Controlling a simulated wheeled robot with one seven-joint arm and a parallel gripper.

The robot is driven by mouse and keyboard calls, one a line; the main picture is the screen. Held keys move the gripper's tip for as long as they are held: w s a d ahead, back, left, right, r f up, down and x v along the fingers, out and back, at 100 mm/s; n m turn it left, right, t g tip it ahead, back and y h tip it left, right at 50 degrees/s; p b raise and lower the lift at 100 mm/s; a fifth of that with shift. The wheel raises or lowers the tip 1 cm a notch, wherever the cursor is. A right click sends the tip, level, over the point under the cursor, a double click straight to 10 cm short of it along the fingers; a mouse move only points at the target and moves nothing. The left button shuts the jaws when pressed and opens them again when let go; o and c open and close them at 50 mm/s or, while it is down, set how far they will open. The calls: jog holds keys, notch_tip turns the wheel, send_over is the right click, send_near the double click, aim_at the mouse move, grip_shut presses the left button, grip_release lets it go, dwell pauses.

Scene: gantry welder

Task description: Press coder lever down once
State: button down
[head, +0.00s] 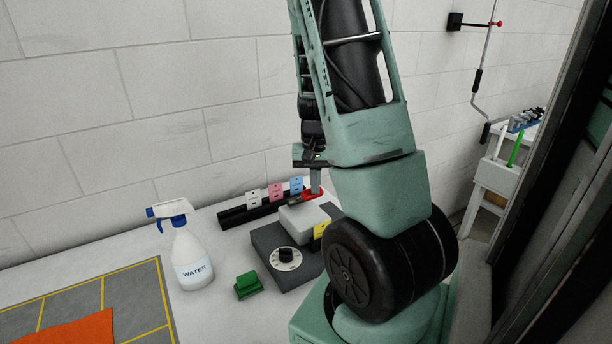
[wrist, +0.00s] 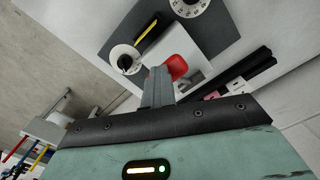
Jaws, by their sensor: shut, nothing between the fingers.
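The coder is a dark grey box (head: 270,241) with a white dial (head: 285,258) on its front and a pale raised block (head: 304,220) on top. Its red lever (head: 313,195) is at the back of the block; the lever's red end (wrist: 178,66) also shows in the wrist view. My gripper (head: 316,182) is shut and empty, pointing down with its fingertips at the red lever. In the wrist view my gripper (wrist: 157,82) sits right beside the red end. I cannot tell whether they touch. My arm hides the right part of the coder.
A black rack (head: 236,216) holds white, pink and blue cards behind the coder. A yellow card (head: 320,229) is at the coder. A green block (head: 247,285) and a water spray bottle (head: 190,255) stand left. A gridded mat (head: 140,299) with an orange cloth (head: 75,330) lies farther left.

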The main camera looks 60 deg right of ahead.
jog(key=shift+w+d+f+b, duration=0.1)
jog(key=shift+w+f+b, duration=0.2)
jog(key=shift+w+f, duration=0.25)
jog(key=shift+s, duration=0.15)
jog(key=r+p, duration=0.3)
jog(key=shift+w+d+r+p, duration=0.2)
jog(key=shift+w+r+p, duration=0.05)
jog(key=shift+w+p, duration=0.1)
notch_tip(320, 180, up, 8)
jog(key=p, duration=0.6)
jog(key=shift+s+f, duration=0.25)
jog(key=shift+s, duration=0.05)
